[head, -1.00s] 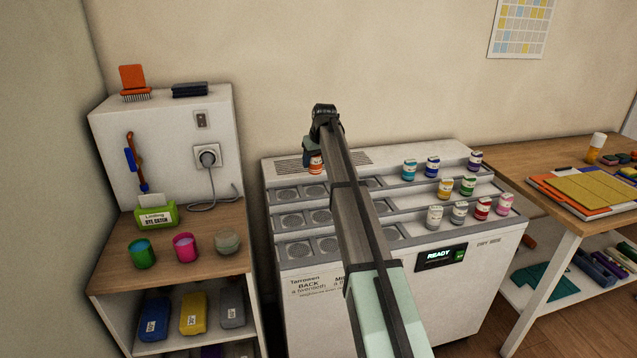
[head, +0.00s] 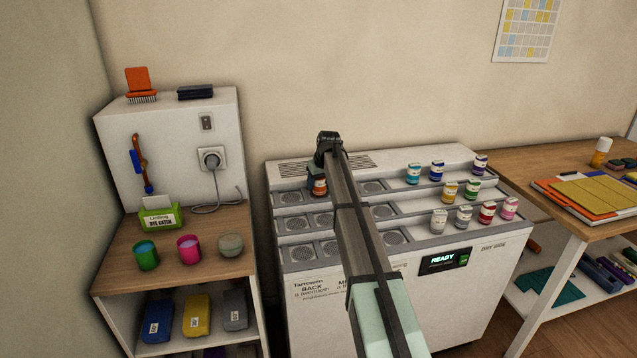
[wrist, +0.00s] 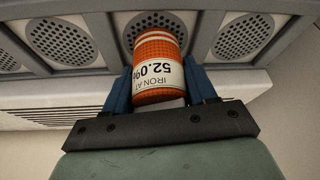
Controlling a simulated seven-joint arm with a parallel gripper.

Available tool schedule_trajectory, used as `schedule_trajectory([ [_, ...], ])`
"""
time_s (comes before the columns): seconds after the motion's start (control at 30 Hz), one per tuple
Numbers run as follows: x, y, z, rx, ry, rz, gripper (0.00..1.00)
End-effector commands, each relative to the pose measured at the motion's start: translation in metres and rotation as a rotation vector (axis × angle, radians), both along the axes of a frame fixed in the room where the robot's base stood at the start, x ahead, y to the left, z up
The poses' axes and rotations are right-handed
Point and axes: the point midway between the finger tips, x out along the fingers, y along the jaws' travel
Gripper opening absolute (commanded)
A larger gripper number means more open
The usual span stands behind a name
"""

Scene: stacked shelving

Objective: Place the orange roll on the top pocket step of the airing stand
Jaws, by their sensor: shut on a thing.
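The orange roll (wrist: 157,48) with a white printed label is between the two blue fingers of my gripper (wrist: 160,82) in the wrist view. My gripper is shut on it. In the head view the roll (head: 320,187) shows just under my gripper (head: 319,174), at the top step of the white airing stand (head: 283,174). It stands at the second pocket from the left, partly covering that pocket's perforated disc (wrist: 153,20) in the wrist view. I cannot tell whether its base touches the pocket floor. My arm hides part of the steps.
Several colored jars, such as a teal one (head: 413,174), stand on the stand's right half. Neighboring top pockets, left (head: 290,197) and right (head: 372,187), are empty. A wooden cabinet (head: 115,268) with cups is at left, a work table (head: 552,208) at right.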

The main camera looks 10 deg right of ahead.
Motion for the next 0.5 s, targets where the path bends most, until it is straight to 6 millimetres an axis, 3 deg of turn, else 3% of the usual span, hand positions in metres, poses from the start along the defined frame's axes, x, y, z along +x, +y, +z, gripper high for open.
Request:
schedule_trajectory([
  [0.07,-0.0001,0.0,-0.0021,0.0,0.0,0.0,0.23],
  [0.1,0.0001,0.0,-0.0017,0.0,0.0,0.0,0.6],
  [0.33,0.0,0.0,-0.0016,0.0,0.0,0.0,0.82],
  [0.5,0.0,0.0,-0.0016,0.0,0.0,0.0,0.82],
])
